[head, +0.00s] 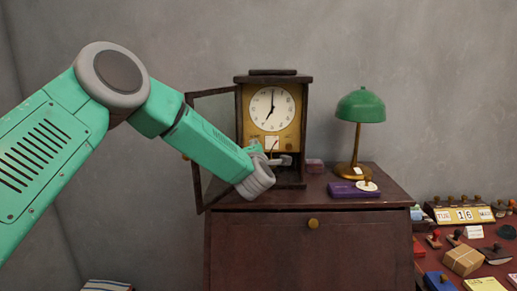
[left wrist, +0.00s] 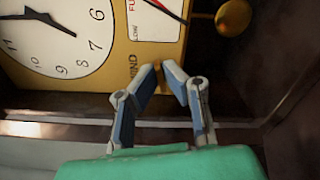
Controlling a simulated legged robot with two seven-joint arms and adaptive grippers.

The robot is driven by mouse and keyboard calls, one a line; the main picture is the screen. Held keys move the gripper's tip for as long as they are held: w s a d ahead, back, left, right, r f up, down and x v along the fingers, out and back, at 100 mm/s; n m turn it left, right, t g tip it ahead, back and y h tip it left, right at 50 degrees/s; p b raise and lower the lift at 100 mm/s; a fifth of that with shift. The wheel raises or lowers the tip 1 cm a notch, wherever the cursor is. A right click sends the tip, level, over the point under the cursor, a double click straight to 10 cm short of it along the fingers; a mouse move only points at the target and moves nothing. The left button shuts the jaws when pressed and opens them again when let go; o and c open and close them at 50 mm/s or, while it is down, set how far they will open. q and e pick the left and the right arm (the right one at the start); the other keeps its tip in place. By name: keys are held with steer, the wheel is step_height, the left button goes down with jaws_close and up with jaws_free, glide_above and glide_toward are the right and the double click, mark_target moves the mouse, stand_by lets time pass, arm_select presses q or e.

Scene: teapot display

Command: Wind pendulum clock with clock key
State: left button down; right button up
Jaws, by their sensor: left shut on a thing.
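The pendulum clock (head: 243,115) stands on the cabinet with a dark wooden case, a white dial (head: 272,108) and a gold front plate. Its glazed door (head: 197,150) hangs open to the left. My left gripper (head: 283,160) reaches into the lower clock front. In the left wrist view, the gripper (left wrist: 164,68) has its fingertips close together at the gold plate, beside the word WIND. It is shut on a small brass-coloured piece, apparently the clock key, mostly hidden by the fingers. A gauge with a red needle (left wrist: 166,10) and a round brass bob (left wrist: 233,17) show nearby. My right gripper is out of view.
A green lamp (head: 360,107) and a purple box (head: 352,190) with a pale round tag stand right of the clock on the cabinet (head: 260,245). A lower red table at right holds a calendar (head: 463,215), stamps and a brown parcel (head: 462,261).

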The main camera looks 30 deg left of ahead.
arm_select(q)
steer(key=shift+w+a+r+m+p, duration=0.1)
steer(key=shift+m+p, duration=0.25)
steer(key=shift+m, duration=1.5)
steer(key=shift+r+m+p, duration=0.1)
steer(key=shift+m+p, duration=0.25)
steer(key=shift+m, duration=1.5)
steer(key=c, duration=2)
jaws_free()
steer(key=shift+f, duration=0.15)
